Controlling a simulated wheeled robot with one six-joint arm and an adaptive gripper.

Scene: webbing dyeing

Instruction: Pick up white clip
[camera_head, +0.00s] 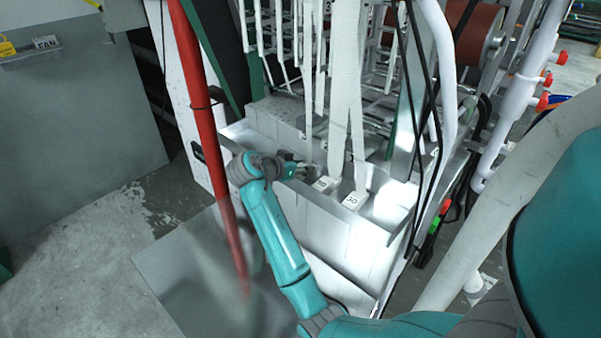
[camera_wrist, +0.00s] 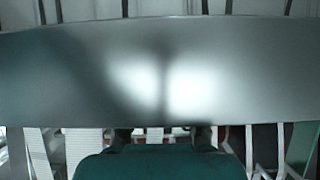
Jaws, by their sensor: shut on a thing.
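My gripper (camera_head: 311,171) reaches over the near wall of the white trough in the head view. It is shut at the lower end of a hanging white strap, on what seems to be a white clip; the fingers hide most of it. Two more white clips lie to the right: one (camera_head: 325,184) close beside the gripper and one marked 30 (camera_head: 354,200) farther right, each under a strap. In the wrist view only parts of the gripper fingers (camera_wrist: 161,132) show below a grey metal plate (camera_wrist: 60,75), which hides the tips and the held thing.
The trough wall (camera_head: 345,232) stands between my arm and the clips. White straps (camera_head: 345,90) hang from the machine frame above. A red post (camera_head: 205,110) rises left of my arm, and black cables (camera_head: 420,100) hang to the right. The floor (camera_head: 75,220) at left is clear.

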